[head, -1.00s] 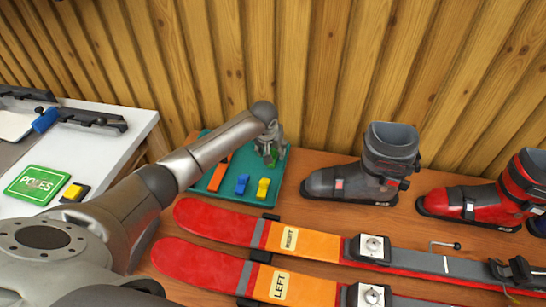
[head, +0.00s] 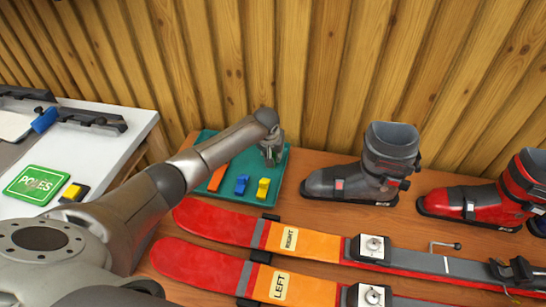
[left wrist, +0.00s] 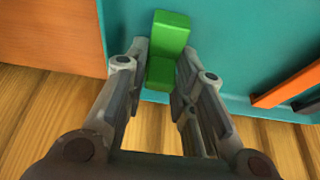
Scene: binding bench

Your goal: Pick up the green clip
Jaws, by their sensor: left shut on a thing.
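The green clip (left wrist: 168,47) sits between the fingers of my left gripper (left wrist: 161,65) in the left wrist view. The left gripper is shut on it. In the head view, this gripper (head: 271,155) is over the back right part of the teal tray (head: 251,171), and the clip is hidden there. I cannot tell whether the clip is clear of the tray. My right gripper is not in view.
Orange (head: 218,178), blue (head: 242,184) and yellow (head: 263,188) clips lie in the tray. A grey boot (head: 345,182) and a red boot (head: 480,200) stand to the right. Two skis (head: 215,222) lie in front. The wooden wall (head: 330,90) is close behind.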

